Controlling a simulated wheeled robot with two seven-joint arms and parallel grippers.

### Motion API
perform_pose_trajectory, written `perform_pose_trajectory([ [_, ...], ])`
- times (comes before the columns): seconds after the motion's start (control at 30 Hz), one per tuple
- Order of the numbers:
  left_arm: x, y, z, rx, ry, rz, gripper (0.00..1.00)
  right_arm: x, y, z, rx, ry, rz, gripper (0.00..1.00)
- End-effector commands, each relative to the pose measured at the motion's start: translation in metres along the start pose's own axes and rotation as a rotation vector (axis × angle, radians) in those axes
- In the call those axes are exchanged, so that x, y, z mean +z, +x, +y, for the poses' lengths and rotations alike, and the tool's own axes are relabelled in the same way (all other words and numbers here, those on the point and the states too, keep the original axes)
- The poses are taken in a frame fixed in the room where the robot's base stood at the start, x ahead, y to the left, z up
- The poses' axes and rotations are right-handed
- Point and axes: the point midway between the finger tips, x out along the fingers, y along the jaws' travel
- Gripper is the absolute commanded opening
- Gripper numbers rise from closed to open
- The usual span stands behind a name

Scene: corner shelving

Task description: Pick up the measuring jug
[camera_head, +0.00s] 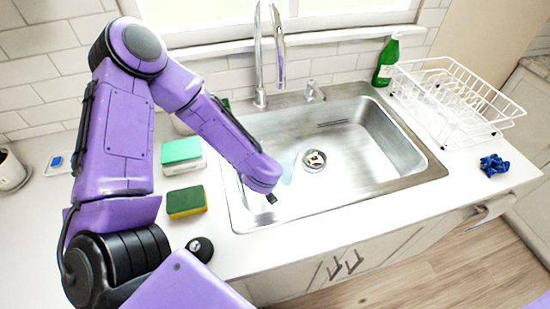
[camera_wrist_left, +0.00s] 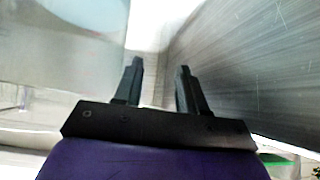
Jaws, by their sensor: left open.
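A clear, pale thing that looks like the measuring jug (camera_head: 287,166) shows in the sink in the head view, mostly hidden behind my left forearm. In the left wrist view a large see-through surface, probably the jug (camera_wrist_left: 65,50), fills the upper left, beside the left finger. My left gripper (camera_wrist_left: 160,68) is open, with nothing visible between its two black fingers. In the head view its wrist reaches down into the left side of the sink, and only a small dark part of the gripper shows. My right gripper is out of view.
The steel sink (camera_head: 395,150) has a faucet (camera_head: 260,60) behind it. Sponges (camera_head: 186,201) lie on the left counter. A green bottle (camera_head: 386,62), a white dish rack (camera_head: 455,100) and a blue cloth (camera_head: 494,164) stand or lie at the right. The sink's right half is clear.

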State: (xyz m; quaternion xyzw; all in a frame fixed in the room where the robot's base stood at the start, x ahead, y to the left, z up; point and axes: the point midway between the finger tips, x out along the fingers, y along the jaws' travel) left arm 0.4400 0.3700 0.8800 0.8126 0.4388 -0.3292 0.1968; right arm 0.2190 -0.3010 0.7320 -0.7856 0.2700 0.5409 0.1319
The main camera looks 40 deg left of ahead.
Motion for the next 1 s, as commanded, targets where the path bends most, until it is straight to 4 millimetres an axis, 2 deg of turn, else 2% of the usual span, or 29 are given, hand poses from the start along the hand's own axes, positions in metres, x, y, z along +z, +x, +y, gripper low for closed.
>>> perform_pose_trajectory([
  [0.07,0.000,0.000,0.000,0.000,0.000,0.000,0.41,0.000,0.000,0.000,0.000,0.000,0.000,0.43],
  [0.1,0.000,0.000,0.000,-0.001,0.000,0.000,0.38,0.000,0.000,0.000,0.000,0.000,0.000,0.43],
  [0.17,0.000,0.000,0.000,-0.001,0.000,0.000,0.18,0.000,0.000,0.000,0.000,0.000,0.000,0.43],
  [0.2,0.000,0.000,0.000,-0.001,0.000,0.000,0.05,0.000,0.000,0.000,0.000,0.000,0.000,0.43],
  [0.23,0.000,0.000,0.000,-0.001,0.000,0.000,0.00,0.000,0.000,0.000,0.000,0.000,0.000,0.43],
  [0.73,-0.003,-0.004,0.000,0.001,-0.001,0.000,0.00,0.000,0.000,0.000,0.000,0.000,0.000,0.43],
  [1.0,-0.021,-0.021,0.002,0.003,-0.003,0.002,0.00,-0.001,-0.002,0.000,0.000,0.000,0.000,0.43],
])
